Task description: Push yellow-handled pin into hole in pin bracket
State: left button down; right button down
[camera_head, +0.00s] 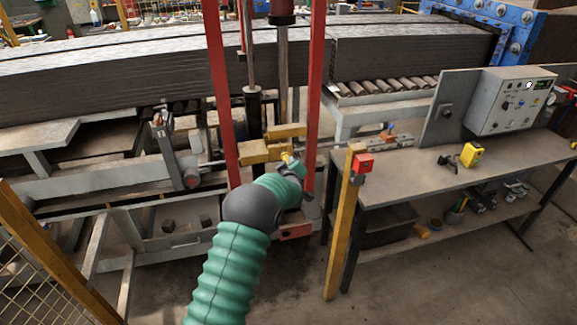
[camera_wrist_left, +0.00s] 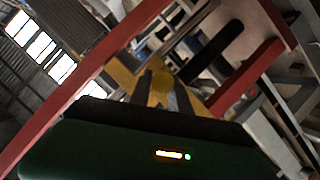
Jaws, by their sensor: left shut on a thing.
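My left gripper (camera_head: 291,164) is at the red-framed press, at the end of my green-sleeved arm. It is shut on the yellow-handled pin (camera_head: 287,156), of which only a small yellow part shows. The yellow pin bracket (camera_head: 254,151) is directly behind and left of the gripper, between the red posts. In the left wrist view, the two dark fingers (camera_wrist_left: 161,92) point at yellow metal (camera_wrist_left: 125,76). The pin's tip and the hole are hidden, so I cannot tell how deep the pin sits. My right gripper is not in view.
Red posts (camera_head: 220,95) and (camera_head: 315,90) stand on both sides of the bracket. A yellow post (camera_head: 343,225) with a red box stands right of my arm. The workbench (camera_head: 400,180) holds a control box (camera_head: 510,98) and a yellow device (camera_head: 469,155).

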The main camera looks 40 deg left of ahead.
pick_arm(q)
jog(key=shift+w+a, duration=0.7)
jog(key=shift+a, duration=0.15)
dwell(0.3)
jog(key=c, duration=1.1)
grip_release()
jog(key=shift+s+d+r, duration=0.15)
jog(key=shift+s+d, duration=0.15)
jog(key=shift+s, duration=0.05)
jog(key=b+v, duration=0.2)
jog(key=v, duration=1.3)
jog(key=shift+s+d+r+b, duration=0.1)
jog(key=shift+s+d+b, duration=0.05)
jog(key=shift+s+b, duration=0.25)
